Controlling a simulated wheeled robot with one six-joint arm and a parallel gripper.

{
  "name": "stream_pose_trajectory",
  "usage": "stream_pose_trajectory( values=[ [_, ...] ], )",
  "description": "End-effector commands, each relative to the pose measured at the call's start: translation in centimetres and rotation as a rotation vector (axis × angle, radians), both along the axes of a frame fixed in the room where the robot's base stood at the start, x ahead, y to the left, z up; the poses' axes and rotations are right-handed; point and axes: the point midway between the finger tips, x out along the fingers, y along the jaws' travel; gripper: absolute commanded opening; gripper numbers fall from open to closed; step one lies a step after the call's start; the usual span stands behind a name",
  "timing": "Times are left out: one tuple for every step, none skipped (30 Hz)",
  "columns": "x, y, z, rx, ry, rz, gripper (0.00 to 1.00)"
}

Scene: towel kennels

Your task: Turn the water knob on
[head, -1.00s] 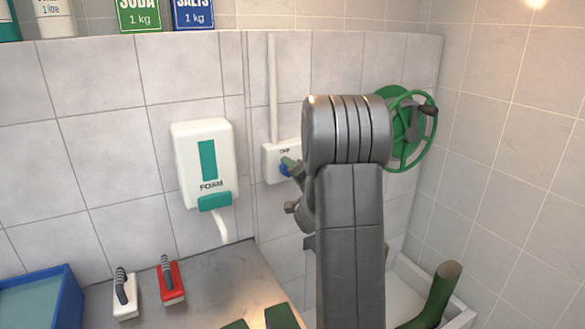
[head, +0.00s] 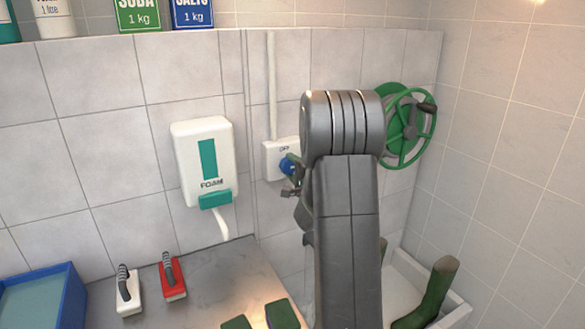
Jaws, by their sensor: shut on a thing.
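A short dark label shows at the top of the box, partly covered and not fully readable. My gripper (head: 292,170) is at the knob and shut on it. My dark grey arm stands in front and hides the gripper's right side and part of the box, so the exact finger contact and the knob's angle are hard to tell.
A white foam dispenser (head: 205,165) hangs left of the box. A green hose reel (head: 405,128) is on the wall to the right. Red (head: 173,282) and white (head: 127,296) brushes lie on the grey counter. A green boot (head: 436,295) stands in the white tray (head: 405,285).

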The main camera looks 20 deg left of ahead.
Motion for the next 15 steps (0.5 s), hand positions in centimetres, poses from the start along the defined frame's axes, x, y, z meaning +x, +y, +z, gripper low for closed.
stream_pose_trajectory(
  values=[
    [0.01, -0.03, -0.06, 0.003, 0.004, -0.001, 0.26],
    [0.01, -0.03, -0.06, 0.003, 0.005, -0.001, 0.26],
    [0.01, -0.03, -0.07, 0.004, 0.006, -0.001, 0.26],
    [0.01, -0.03, -0.07, 0.005, 0.007, -0.001, 0.26],
    [0.0, -0.04, -0.07, 0.005, 0.007, -0.001, 0.26],
    [0.01, -0.03, -0.08, 0.005, 0.007, -0.001, 0.26],
    [-0.01, -0.04, -0.08, 0.005, 0.007, -0.001, 0.26],
    [0.0, -0.03, -0.08, 0.004, 0.006, -0.001, 0.26],
    [0.0, -0.03, -0.08, 0.004, 0.006, -0.001, 0.26],
    [-0.01, -0.04, -0.09, 0.003, 0.007, -0.001, 0.26],
    [-0.01, -0.04, -0.09, 0.003, 0.007, -0.001, 0.26],
    [-0.01, -0.04, -0.09, 0.003, 0.007, -0.001, 0.51],
    [-0.01, -0.04, -0.09, 0.003, 0.007, -0.001, 0.57],
    [-0.01, -0.04, -0.09, 0.003, 0.007, -0.001, 0.63],
    [0.0, -0.03, -0.08, 0.003, 0.007, -0.001, 0.7]
  ],
)
